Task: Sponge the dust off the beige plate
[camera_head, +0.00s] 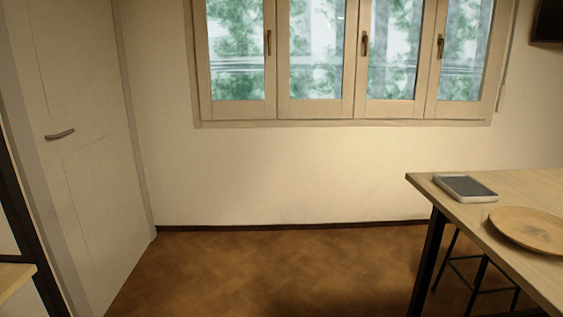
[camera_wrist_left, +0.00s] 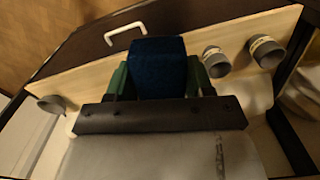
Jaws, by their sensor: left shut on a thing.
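In the left wrist view my left gripper (camera_wrist_left: 157,82) has its green fingers shut on a dark blue sponge (camera_wrist_left: 157,62). Neither gripper shows in the head view. A round tan-beige plate (camera_head: 530,229) lies flat on the pale wooden table at the right of the head view, partly cut off by the frame edge. Whether dust lies on it is too small to tell. The sponge and this plate do not appear together in any view.
On the table (camera_head: 475,213) a flat grey-topped slab (camera_head: 465,188) lies near the plate. A dark stool (camera_head: 475,275) stands under it. The brown floor (camera_head: 270,265) is clear between door (camera_head: 85,140) and table. The wrist view shows grey cups (camera_wrist_left: 216,62) on a wooden surface (camera_wrist_left: 90,78).

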